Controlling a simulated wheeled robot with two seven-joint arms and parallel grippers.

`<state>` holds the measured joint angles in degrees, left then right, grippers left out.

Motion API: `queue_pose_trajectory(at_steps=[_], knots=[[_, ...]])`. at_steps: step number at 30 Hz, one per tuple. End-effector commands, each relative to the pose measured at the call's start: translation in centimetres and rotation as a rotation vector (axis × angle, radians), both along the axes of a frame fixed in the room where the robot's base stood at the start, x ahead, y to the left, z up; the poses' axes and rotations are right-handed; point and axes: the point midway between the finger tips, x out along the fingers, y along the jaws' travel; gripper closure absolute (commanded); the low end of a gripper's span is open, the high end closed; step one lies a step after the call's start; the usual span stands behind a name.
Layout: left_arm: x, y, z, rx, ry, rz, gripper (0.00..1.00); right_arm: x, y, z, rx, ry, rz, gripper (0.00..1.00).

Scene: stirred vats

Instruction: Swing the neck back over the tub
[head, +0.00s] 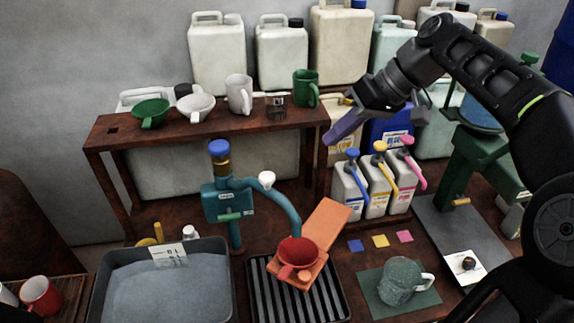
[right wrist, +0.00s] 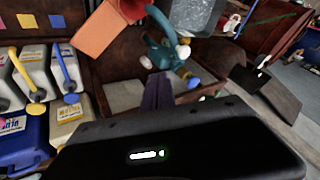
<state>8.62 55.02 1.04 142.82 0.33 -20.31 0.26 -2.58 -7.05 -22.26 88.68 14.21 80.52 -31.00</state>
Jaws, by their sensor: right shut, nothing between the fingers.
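The teal neck (head: 287,205) curves right from the teal tap body (head: 222,203) and carries a white knob (head: 267,179). The grey tub (head: 110,291), with grey contents, stands left of the tap. In the right wrist view the neck (right wrist: 158,52) and part of the tub (right wrist: 200,18) show near the top. My right gripper (head: 338,134) is shut and empty, up and to the right of the neck, apart from it. My left gripper is in neither view.
A wooden shelf (head: 215,125) with cups stands behind. Several pump jugs (head: 376,200) stand right of the neck. A speckled mug (head: 398,280) is on a green mat.

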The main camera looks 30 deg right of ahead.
Motion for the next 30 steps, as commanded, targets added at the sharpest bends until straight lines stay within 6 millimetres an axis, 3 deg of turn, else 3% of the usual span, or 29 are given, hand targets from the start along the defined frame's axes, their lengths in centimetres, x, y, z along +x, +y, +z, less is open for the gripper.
queue_pose_trajectory(at_steps=[7,18,24,30], knots=[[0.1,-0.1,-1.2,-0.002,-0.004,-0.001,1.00,0.9,1.2,-2.3,0.000,0.003,0.002,1.00],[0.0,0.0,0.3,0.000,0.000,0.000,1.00,3.5,4.7,-7.7,0.001,0.006,0.003,1.00],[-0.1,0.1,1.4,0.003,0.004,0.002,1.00,3.6,7.6,-7.5,0.000,0.000,0.002,1.00],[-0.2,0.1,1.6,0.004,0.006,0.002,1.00,3.5,8.6,-7.8,0.000,0.000,0.000,1.00]])
